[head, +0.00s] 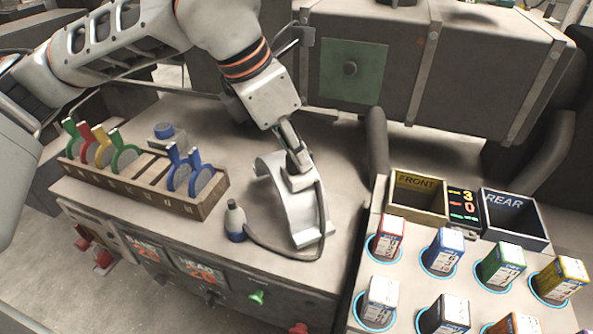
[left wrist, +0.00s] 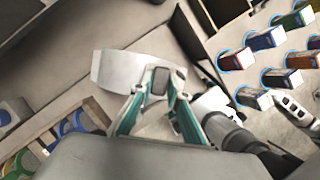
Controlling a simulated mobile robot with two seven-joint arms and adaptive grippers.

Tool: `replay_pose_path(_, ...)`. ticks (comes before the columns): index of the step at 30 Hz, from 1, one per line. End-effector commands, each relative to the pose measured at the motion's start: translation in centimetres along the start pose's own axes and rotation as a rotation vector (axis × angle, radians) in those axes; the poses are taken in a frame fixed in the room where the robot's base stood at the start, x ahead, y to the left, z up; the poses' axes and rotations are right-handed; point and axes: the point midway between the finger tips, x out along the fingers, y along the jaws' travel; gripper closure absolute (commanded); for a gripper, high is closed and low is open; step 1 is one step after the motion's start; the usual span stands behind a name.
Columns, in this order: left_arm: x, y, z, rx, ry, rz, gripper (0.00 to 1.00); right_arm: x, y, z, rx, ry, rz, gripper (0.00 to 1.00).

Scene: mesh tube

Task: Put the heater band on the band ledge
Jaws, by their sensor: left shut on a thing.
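The heater band (head: 278,183) is a curved silver half-shell with a dark cable looping from its right side. My left gripper (head: 300,170) is shut on its upper part, over the right half of the grey bench top. In the left wrist view the fingers (left wrist: 156,92) are closed at the band, and its pale curved plate (left wrist: 117,70) reaches out to the left. I cannot tell whether its lower end touches the bench. No surface is clearly recognisable as the band ledge. My right gripper is not in view.
A wooden rack (head: 205,208) with coloured ring-handled discs stands left. A small bottle (head: 235,222) stands close to the band, beside the cable. A dark machine housing (head: 390,60) is behind. FRONT (head: 418,203) and REAR (head: 515,228) bins and several coloured boxes stand right.

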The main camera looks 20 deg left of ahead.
Motion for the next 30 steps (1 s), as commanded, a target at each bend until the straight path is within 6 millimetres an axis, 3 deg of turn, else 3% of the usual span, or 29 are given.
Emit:
replay_pose_path(5, 0.8, 0.0, -0.3, 0.002, -0.003, 0.001, 1.00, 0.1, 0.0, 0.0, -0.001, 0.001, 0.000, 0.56)
replay_pose_path(12, 3.7, -0.1, -1.5, 0.001, -0.002, 0.000, 1.00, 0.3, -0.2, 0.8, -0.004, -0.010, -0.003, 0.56)
replay_pose_path(25, 4.2, 0.0, -1.7, 0.002, -0.004, 0.002, 1.00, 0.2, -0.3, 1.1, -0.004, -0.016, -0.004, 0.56)
replay_pose_path(26, 4.2, -0.1, -1.8, 0.001, 0.000, 0.000, 0.76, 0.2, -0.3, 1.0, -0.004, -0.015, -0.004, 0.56)
replay_pose_path(27, 4.2, -0.1, -1.8, 0.001, 0.000, 0.000, 0.67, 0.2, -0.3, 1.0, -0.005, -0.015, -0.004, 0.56)
replay_pose_path(30, 4.2, -0.1, -1.8, 0.001, 0.000, 0.000, 0.67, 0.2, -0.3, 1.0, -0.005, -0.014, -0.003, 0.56)
